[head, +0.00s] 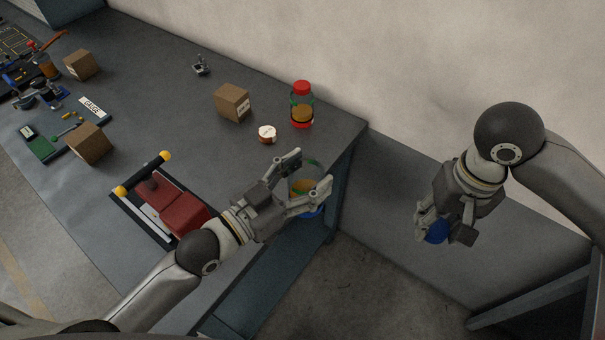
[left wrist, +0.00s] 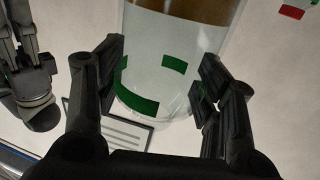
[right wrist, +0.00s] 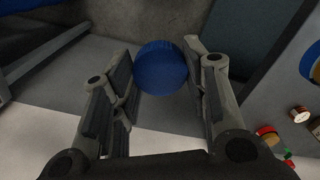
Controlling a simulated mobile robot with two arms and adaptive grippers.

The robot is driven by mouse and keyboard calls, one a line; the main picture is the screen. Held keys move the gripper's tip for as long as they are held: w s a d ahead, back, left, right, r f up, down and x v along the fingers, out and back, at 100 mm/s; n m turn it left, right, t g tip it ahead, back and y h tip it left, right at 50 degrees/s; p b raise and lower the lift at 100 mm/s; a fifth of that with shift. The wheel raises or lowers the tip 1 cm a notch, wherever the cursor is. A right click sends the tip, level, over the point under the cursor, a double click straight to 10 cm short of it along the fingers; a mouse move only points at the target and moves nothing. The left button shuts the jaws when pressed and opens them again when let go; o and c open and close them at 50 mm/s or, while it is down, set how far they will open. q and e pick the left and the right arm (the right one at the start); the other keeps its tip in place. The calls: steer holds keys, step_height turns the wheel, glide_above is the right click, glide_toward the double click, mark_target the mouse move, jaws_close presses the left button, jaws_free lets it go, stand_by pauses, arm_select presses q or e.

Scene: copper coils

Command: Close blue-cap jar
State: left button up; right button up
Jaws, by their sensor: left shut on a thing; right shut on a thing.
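The clear jar (head: 309,184) has green marks, orange-brown contents and a blue band (head: 312,213) low on it. My left gripper (head: 312,171) is shut around its side, near the table's right end. In the left wrist view the jar (left wrist: 175,65) stands between the fingers; part of it is out of frame. The blue cap (head: 436,231) is in my right gripper (head: 435,236), well to the right of the jar and apart from it. In the right wrist view the cap (right wrist: 161,67) sits between the fingertips, its round face showing. The fingers partly hide both things.
A red-capped jar (head: 302,104) and a small copper coil (head: 267,133) stand on the grey table (head: 180,110) behind the held jar. A cardboard box (head: 232,102) is near them. A red device (head: 170,205) lies left of my left gripper. Open space separates the grippers.

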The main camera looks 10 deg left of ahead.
steer(key=w+a+r+n, duration=0.1)
steer(key=w+a+r, duration=0.15)
steer(key=a, duration=0.25)
steer(key=w+a+r+n, duration=0.2)
steer(key=a+r, duration=0.1)
steer(key=a, duration=0.3)
step_height(320, 180, up, 8)
steer(key=n, duration=0.3)
glide_above(306, 163)
steer(key=shift+r, duration=0.1)
steer(key=shift+f, duration=2.05)
steer(key=shift+s, duration=0.1)
steer(key=shift+f, duration=0.85)
steer(key=shift+f, duration=0.55)
